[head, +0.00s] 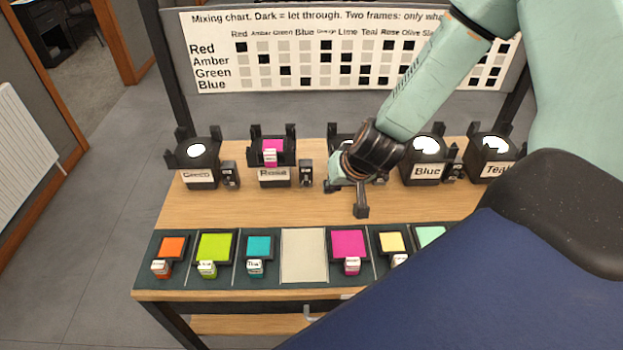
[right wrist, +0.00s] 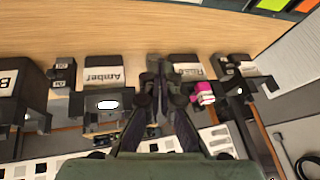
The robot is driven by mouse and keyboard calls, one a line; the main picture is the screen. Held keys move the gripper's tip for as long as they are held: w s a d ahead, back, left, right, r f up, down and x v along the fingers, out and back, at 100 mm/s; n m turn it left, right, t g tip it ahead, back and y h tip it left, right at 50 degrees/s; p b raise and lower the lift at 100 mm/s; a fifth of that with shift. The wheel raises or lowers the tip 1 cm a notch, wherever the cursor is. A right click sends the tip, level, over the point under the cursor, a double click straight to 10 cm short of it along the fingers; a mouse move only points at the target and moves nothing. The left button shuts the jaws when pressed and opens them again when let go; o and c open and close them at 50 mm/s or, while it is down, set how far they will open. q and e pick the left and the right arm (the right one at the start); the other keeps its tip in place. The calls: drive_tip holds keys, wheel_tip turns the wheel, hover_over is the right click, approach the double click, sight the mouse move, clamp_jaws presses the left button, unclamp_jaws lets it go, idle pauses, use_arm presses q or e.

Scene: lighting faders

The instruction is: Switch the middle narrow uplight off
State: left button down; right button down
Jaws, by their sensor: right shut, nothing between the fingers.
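The middle uplight is a dark box with a label reading Amber (right wrist: 103,75) and a bright white oval top (right wrist: 107,104) in the right wrist view. In the head view my right gripper (head: 361,209) and its wrist hide most of it; only a dark upper corner (head: 338,133) shows. A small switch box (right wrist: 62,74) stands beside it in the wrist view, on the Blue side. My right gripper (right wrist: 165,82) is shut and empty, in front of the row near the Amber uplight. I cannot tell whether it touches anything. My left gripper is not in view.
A Green uplight (head: 199,160) and one with a pink filter (head: 273,150) stand left; Blue (head: 426,160) and Teal (head: 493,160) stand right. Coloured filters lie on the dark front strip around a bare pale panel (head: 303,255). A mixing chart (head: 220,80) stands behind.

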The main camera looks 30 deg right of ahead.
drive_tip(key=shift+m+t, duration=0.3)
drive_tip(key=shift+t, duration=0.2)
drive_tip(key=w+d+r, duration=0.2)
drive_tip(key=w+r, duration=0.1)
drive_tip(key=shift+r, duration=0.1)
drive_tip(key=b, duration=1.3)
approach(307, 184)
drive_tip(key=x, duration=0.7)
drive_tip(key=shift+d, duration=0.1)
drive_tip(key=shift+b, duration=0.5)
drive_tip(key=shift+s+t, duration=0.1)
drive_tip(key=shift+t, duration=0.2)
